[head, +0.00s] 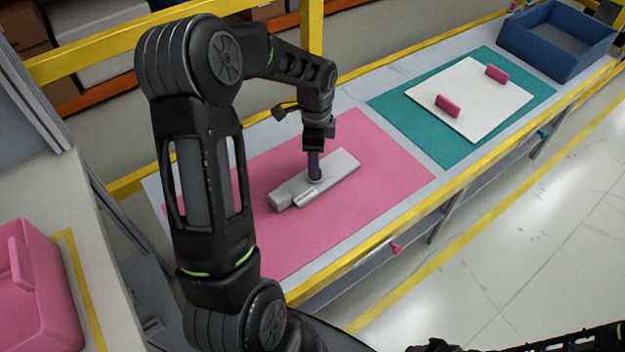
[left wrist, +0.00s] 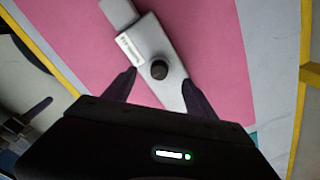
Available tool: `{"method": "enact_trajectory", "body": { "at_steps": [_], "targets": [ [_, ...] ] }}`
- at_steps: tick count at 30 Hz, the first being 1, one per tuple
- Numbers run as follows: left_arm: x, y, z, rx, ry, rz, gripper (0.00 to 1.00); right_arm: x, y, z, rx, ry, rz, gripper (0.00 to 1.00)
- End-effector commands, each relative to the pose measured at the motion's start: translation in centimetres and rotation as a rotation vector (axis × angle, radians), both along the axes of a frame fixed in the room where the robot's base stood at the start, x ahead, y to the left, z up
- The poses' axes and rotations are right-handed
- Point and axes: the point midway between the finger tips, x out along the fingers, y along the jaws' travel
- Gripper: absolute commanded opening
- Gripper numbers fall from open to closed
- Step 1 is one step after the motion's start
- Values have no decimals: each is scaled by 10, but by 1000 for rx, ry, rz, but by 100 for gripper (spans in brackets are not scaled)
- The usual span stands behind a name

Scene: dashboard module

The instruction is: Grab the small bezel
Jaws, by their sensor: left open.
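A long light grey part (head: 340,165), likely the small bezel, lies on the pink mat (head: 390,170). It also shows in the left wrist view (left wrist: 150,38), with a dark round knob (left wrist: 159,69) and a white label on it. My left gripper (head: 315,172) points down over the middle of the part. In the left wrist view the gripper (left wrist: 158,83) is open, with one fingertip on each side of the part near the knob. I cannot tell whether the fingers touch it. My right gripper is not in view.
A white board (head: 480,105) with two pink handles lies on the teal mat (head: 425,130). A blue bin (head: 550,55) stands at the far right end of the bench. A pink case (head: 45,300) sits at the lower left. Yellow rails edge the bench.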

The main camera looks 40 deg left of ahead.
Motion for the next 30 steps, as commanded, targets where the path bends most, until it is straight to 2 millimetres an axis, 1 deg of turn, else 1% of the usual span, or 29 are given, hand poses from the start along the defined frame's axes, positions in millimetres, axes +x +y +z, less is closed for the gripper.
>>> {"method": "enact_trajectory", "body": {
  "at_steps": [11,14,18,21,24,30],
  "targets": [
    [-1,0,-5,0,1,0,65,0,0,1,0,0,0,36],
    [-2,0,-15,0,4,1,65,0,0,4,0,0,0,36],
    [-3,0,-37,-1,4,2,65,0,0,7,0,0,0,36],
    [-2,0,-49,0,2,0,65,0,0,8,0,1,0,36],
    [-2,0,-54,1,-1,0,65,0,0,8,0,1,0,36],
    [-2,0,-54,1,-1,1,65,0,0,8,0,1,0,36]
  ]
}}
